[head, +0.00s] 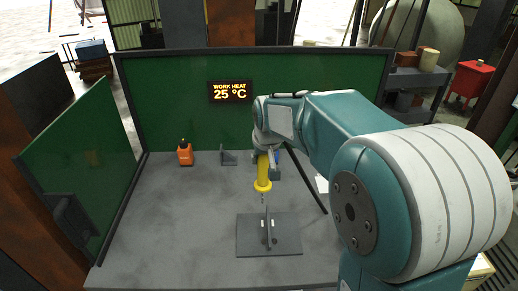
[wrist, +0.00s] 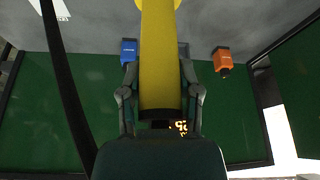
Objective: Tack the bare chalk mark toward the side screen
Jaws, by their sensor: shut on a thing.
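My gripper (head: 266,150) is shut on a yellow torch-like tool (head: 263,172), which hangs upright with its thin tip down. The tip is above or beside a thin upright plate (head: 268,226) standing on a dark grey base plate (head: 287,246). I cannot tell if they touch. Small pale spots show low by the upright plate; I cannot make out a chalk mark for certain. The green side screen (head: 82,160) stands at the left. In the wrist view the yellow tool (wrist: 160,55) lies between my fingers and hides the view beyond; the workpiece is not seen there.
The green back screen (head: 170,100) carries a display (head: 230,91) reading 25 °C. The table's left is clear.

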